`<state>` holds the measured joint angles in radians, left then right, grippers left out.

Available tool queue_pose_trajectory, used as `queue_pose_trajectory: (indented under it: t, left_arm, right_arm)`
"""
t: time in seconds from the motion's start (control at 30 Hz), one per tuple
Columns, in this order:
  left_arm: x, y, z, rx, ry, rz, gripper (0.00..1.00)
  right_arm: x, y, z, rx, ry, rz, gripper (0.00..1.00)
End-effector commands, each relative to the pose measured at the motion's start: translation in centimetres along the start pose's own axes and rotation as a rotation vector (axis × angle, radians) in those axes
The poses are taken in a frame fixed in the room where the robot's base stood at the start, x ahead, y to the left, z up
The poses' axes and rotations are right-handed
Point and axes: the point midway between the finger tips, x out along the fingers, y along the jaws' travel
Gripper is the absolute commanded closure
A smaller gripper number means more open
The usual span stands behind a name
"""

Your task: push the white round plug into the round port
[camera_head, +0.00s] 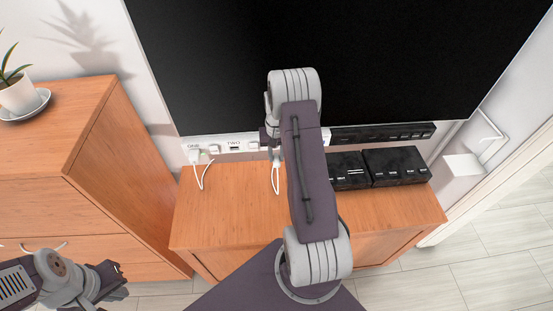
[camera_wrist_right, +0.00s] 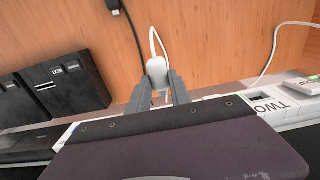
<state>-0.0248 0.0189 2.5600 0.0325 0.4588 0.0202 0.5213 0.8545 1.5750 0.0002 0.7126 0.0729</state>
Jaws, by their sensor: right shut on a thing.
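The white plug (camera_wrist_right: 156,68) sits between the fingertips of my right gripper (camera_wrist_right: 158,92) in the right wrist view, with its white cable running up from it. In the head view my right gripper (camera_head: 275,148) is at the white port strip (camera_head: 222,147) under the screen, partly covered by my own arm. The cable (camera_head: 275,180) hangs below it over the cabinet top. The round port is hidden behind the gripper and arm, so I cannot tell whether the plug touches it. My left gripper (camera_head: 117,281) is at the lower left, empty, its fingers apart.
A white plug (camera_head: 195,156) with a cable sits at the strip's left end, near the label ONE. Black boxes (camera_head: 396,166) stand on the wooden cabinet (camera_head: 230,210) to the right. A black cable (camera_wrist_right: 128,25) shows in the wrist view. A taller dresser (camera_head: 100,150) stands left.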

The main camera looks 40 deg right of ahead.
Motion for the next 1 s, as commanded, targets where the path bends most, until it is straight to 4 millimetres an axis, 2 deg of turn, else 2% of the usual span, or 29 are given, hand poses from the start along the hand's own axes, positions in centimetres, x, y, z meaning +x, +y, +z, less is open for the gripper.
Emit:
queue_pose_trajectory:
  t: [0.2, 0.4, 1.0]
  left_arm:
    - [0.1, 0.0, 0.0, 0.000, 0.000, 0.000, 1.00]
    - [0.1, 0.0, 0.0, 0.000, 0.000, 0.000, 1.00]
    - [0.2, 0.0, 0.0, 0.000, 0.000, 0.000, 1.00]
  right_arm:
    - [0.1, 0.0, -2.2, 0.000, 0.002, 0.000, 1.00]
    - [0.0, 0.0, -3.5, 0.000, 0.001, 0.000, 1.00]
    - [0.0, 0.0, -3.9, 0.000, 0.001, 0.000, 1.00]
